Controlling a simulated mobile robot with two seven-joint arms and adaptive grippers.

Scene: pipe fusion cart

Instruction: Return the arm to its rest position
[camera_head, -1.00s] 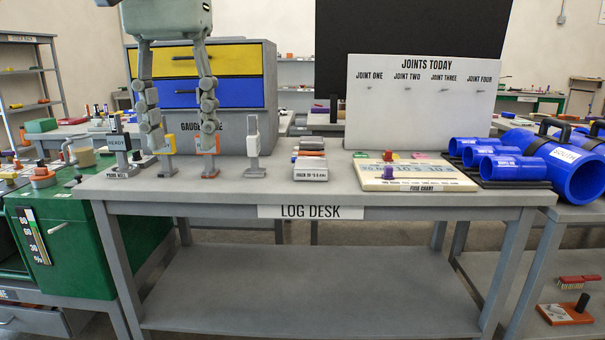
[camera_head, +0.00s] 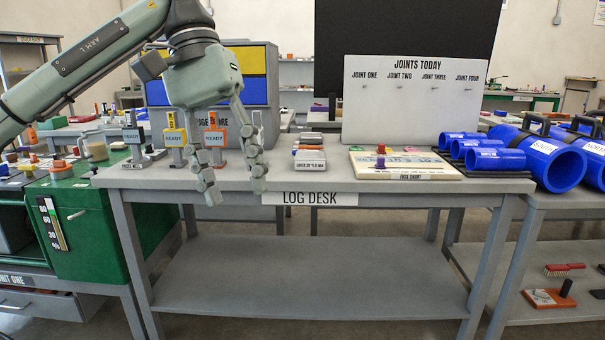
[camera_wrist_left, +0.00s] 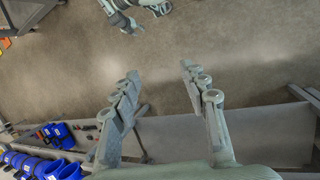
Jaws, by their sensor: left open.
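My left gripper (camera_head: 231,190) hangs in front of the log desk's (camera_head: 225,250) front edge, fingers pointing down. It is open and empty. Its arm comes in from the upper left. In the left wrist view its two fingers (camera_wrist_left: 158,85) are spread apart over the floor, with nothing between them. Behind it on the desk stand several upright ready tags, a black one (camera_head: 132,137), a yellow one (camera_head: 175,137) and an orange one (camera_head: 215,138). The right gripper does not show in the head view.
A joints board (camera_head: 417,103) stands at the back of the desk, with a fuse chart (camera_head: 405,165) before it. Blue pipes (camera_head: 497,158) lie at right. A green cabinet (camera_head: 90,222) stands at left. The floor ahead of the desk looks clear.

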